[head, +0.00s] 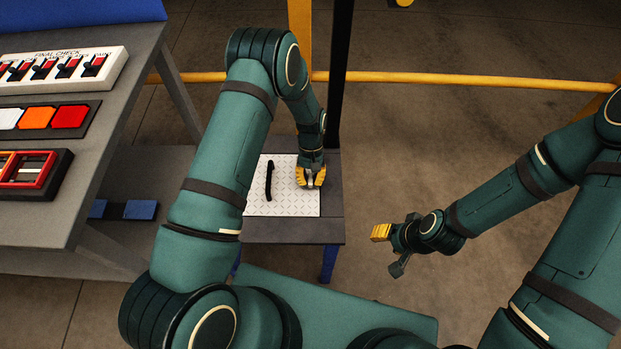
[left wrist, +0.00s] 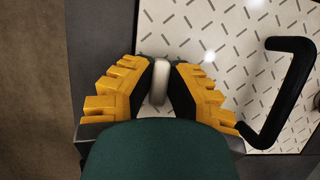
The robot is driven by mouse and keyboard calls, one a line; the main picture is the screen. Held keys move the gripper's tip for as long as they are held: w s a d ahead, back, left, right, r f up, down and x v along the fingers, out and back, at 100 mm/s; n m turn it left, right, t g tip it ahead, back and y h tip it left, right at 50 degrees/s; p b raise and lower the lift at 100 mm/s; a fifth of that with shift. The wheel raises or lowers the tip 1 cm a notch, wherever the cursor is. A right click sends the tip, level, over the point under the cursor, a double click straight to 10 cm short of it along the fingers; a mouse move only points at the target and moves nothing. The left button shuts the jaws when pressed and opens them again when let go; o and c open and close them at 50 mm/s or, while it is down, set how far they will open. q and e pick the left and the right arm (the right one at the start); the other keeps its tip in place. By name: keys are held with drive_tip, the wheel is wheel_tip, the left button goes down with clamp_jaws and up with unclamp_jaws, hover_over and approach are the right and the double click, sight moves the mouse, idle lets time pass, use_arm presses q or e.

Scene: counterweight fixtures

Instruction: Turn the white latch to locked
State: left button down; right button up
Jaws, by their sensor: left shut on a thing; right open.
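The white latch (left wrist: 160,80) shows in the left wrist view as a pale rounded bar between the two yellow-padded fingers of my left gripper (left wrist: 160,88). My left gripper is shut on it. In the head view, my left gripper (head: 311,178) points down at the right part of a light patterned plate (head: 283,206). The latch is mostly hidden there by the fingers. Any locked or unlocked marking is not visible. My right gripper (head: 390,250) is open and empty, held over the floor to the right of the plate's stand.
A black handle (head: 269,181) stands on the plate, left of my left gripper. A dark post (head: 339,75) rises behind. A grey bench (head: 110,140) at left carries a switch panel (head: 60,68) and coloured tiles (head: 70,116). Floor at right is clear.

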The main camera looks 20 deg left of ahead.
use_arm(q)
drive_tip(key=c, duration=0.9)
unclamp_jaws()
drive_tip(key=shift+f, duration=0.1)
drive_tip(key=shift+c, duration=0.2)
drive_tip(key=v, duration=1.2)
drive_tip(key=s+f, duration=0.2)
drive_tip(key=s, duration=0.1)
drive_tip(key=s+d+f+t+h, duration=0.1)
drive_tip(key=s+f, duration=0.1)
drive_tip(key=s, duration=0.1)
drive_tip(key=s+d+f+t, duration=0.1)
drive_tip(key=s+f, duration=0.1)
drive_tip(key=s, duration=0.1)
drive_tip(key=shift+d+f+m+h, duration=0.1)
drive_tip(key=shift+d+m+h, duration=0.1)
drive_tip(key=shift+m+h, duration=0.15)
drive_tip(key=s+d+t, duration=0.1)
drive_tip(key=s, duration=0.2)
drive_tip(key=s+d+t, duration=0.1)
drive_tip(key=s, duration=0.2)
drive_tip(key=s+d+r+t+h, duration=0.1)
drive_tip(key=s, duration=0.2)
drive_tip(key=shift+s+r+m+t, duration=0.1)
drive_tip(key=shift+s+m+t, duration=0.2)
drive_tip(key=shift+m, duration=0.05)
drive_tip(key=shift+s+r, duration=0.2)
drive_tip(key=shift+s, duration=0.15)
